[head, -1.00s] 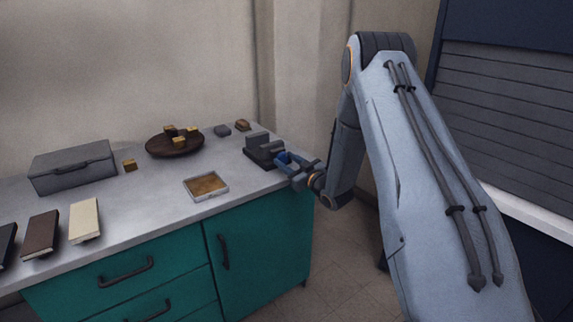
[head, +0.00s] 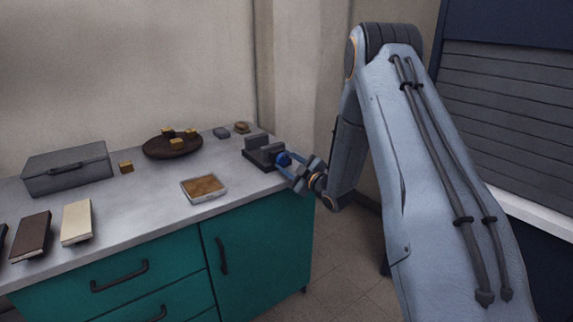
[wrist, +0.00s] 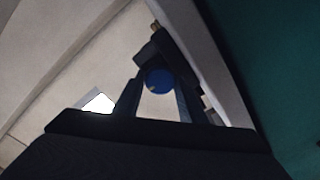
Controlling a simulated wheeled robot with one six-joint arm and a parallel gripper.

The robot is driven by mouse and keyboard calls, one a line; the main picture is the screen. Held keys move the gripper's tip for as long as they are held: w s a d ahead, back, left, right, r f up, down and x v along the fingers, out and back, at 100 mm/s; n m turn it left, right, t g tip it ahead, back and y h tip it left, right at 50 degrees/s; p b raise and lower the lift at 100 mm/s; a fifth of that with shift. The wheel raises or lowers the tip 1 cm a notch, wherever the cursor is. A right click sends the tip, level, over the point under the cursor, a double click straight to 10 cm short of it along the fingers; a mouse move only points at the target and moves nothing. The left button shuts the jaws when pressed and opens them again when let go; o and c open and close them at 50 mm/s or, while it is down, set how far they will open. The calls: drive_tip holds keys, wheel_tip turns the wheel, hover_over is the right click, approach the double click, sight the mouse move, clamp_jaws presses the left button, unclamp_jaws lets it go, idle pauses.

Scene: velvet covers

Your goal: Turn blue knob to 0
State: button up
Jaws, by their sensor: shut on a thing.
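The blue knob (head: 283,159) sits on the front of a dark grey device (head: 264,147) at the right end of the counter. In the wrist view the round blue knob (wrist: 159,80) shows between my two fingers, with a small pale mark near its left edge. My gripper (head: 287,162) is at the knob and shut on it, its fingers on either side. Any scale or the number 0 cannot be made out.
On the grey counter (head: 130,205) are a shallow tray (head: 204,188), a dark round dish (head: 172,146) with small yellowish cubes, a grey case (head: 68,167) and books (head: 77,222) at the left. Teal cabinet fronts (head: 255,240) lie below.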

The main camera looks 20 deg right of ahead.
idle(0.4)
drive_tip(key=o, duration=1.1)
drive_tip(key=shift+c, duration=0.2)
drive_tip(key=v, duration=0.8)
drive_tip(key=shift+b, duration=0.4)
drive_tip(key=shift+w+r, duration=0.1)
